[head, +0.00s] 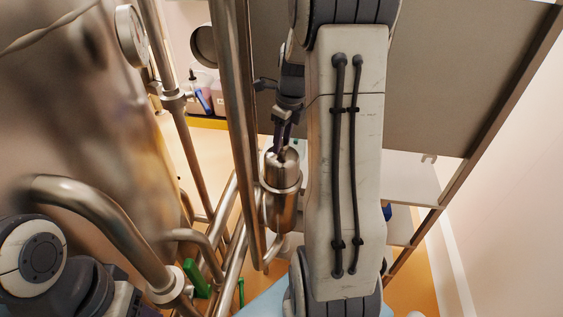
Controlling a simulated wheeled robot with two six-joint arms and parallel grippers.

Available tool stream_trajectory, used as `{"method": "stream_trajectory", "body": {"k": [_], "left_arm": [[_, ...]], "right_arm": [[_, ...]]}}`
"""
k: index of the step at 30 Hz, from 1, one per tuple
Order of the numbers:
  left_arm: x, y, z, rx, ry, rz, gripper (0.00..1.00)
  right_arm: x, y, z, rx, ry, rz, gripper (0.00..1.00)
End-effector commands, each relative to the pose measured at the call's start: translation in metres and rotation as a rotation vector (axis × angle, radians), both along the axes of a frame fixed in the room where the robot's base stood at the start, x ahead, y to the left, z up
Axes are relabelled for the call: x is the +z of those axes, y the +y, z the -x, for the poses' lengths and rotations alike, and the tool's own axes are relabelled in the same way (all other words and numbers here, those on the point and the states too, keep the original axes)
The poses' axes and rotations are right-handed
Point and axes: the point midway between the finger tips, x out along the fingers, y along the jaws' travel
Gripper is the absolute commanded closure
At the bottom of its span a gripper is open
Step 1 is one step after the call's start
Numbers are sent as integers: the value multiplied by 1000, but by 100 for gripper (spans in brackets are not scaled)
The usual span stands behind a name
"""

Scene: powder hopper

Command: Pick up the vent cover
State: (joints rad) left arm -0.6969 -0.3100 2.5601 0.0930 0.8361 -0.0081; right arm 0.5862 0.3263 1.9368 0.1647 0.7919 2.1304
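A short, shiny steel cylinder (281,205) stands upright among the pipes near the middle of the view. A rounded steel piece at its top (283,159) may be the vent cover, but I cannot tell for sure. My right gripper (282,146) points down right at this top piece, its dark narrow fingers at or against it. The fingers are small and partly hidden, so whether they are closed on it is unclear. My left arm shows at the lower left, and its gripper is not visible.
A tall steel pipe (236,110) stands just left of my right gripper. A large steel vessel (80,130), a gauge (131,36) and a green-handled valve (196,279) are at the left. A white shelf (412,178) stands to the right, behind my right arm.

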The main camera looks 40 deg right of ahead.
Motion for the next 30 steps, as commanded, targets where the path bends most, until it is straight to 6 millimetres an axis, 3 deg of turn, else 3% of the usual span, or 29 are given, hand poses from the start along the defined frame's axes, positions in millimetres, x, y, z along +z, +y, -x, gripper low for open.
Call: {"method": "stream_trajectory", "body": {"k": [30], "left_arm": [[0, 0, 0, 0, 0, 0, 44]], "right_arm": [[1, 0, 0, 0, -1, 1, 100]]}}
